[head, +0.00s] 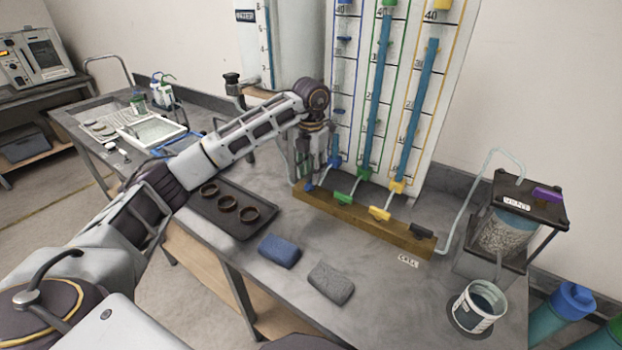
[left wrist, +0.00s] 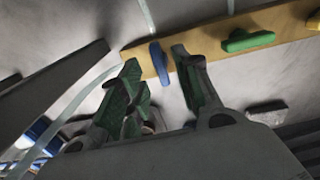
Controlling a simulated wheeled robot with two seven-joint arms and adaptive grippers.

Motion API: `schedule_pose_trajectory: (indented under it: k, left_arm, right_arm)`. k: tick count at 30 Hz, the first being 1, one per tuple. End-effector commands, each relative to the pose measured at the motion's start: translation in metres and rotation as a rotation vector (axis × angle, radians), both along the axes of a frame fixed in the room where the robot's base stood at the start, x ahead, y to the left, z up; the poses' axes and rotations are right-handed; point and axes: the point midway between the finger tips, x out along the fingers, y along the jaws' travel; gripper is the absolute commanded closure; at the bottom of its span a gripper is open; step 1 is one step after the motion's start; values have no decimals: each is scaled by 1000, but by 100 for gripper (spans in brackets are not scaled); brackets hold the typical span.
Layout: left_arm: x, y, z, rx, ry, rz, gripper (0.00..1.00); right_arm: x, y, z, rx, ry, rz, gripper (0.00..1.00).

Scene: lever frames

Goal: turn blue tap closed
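The blue tap (left wrist: 160,62) is the leftmost handle on the wooden rail (head: 370,220). In the left wrist view its handle lies across the rail, while the green tap (left wrist: 248,40) lies roughly along it. My left gripper (head: 310,163) points down over the left end of the rail. In the left wrist view its fingers (left wrist: 158,66) are apart, with the blue handle between their tips. A gap shows on the left side; the right finger is very close, and I cannot tell if it touches. In the head view the gripper partly hides the blue tap (head: 308,186). My right gripper is not in view.
The green tap (head: 345,198), yellow tap (head: 379,213) and black tap (head: 421,231) follow along the rail. Gauge tubes stand behind it. A tray (head: 225,226) with rings, a blue cloth (head: 279,250) and a grey cloth (head: 331,282) lie in front. A bucket (head: 478,306) stands right.

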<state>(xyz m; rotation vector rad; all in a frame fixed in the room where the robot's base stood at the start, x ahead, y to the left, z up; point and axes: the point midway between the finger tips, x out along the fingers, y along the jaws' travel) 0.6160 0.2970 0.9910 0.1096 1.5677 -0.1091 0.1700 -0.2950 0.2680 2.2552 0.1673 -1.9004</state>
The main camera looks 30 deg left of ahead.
Motion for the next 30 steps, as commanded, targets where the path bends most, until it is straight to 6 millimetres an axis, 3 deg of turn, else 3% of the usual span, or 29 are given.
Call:
schedule_pose_trajectory:
  k: [9, 20, 27, 30]
  left_arm:
    - [0, 0, -26, 0, 1, 0, 67]
    - [0, 0, -28, 0, 0, 0, 67]
    - [0, 0, -28, 0, 0, 0, 98]
    - [0, 0, -28, 0, 0, 0, 100]
  right_arm:
    - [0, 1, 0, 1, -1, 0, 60]
    - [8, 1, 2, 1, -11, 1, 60]
    - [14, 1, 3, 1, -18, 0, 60]
    - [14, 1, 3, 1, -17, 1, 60]
